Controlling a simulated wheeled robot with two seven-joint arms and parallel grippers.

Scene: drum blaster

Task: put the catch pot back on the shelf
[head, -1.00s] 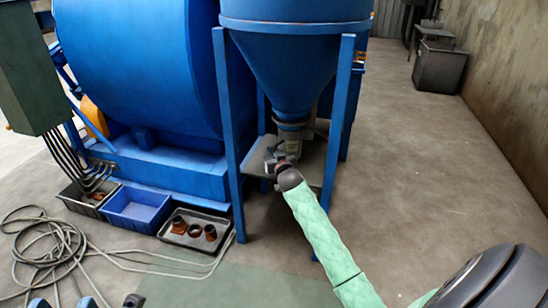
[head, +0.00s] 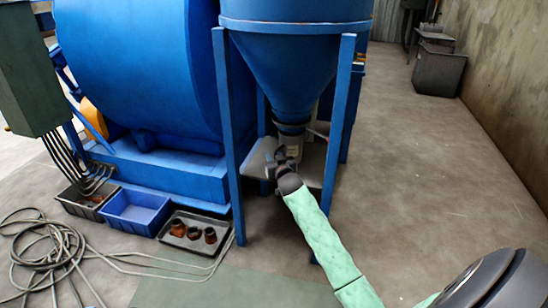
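My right arm comes in from the lower right in its green sleeve. Its dark gripper (head: 279,162) is at the grey shelf (head: 312,167) between the blue legs, just below the hopper's outlet. The fingers are small and dark, and I cannot tell whether they are open or shut on something. I cannot pick out the catch pot with certainty; the gripper and wrist hide part of the shelf. My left gripper is not in view.
Blue legs (head: 229,150) stand on both sides of the shelf. A dark tray (head: 170,239) with several rusty round parts, a blue bin (head: 134,212) and a grey bin (head: 75,205) sit on the floor at left. A cable coil (head: 45,250) lies nearby.

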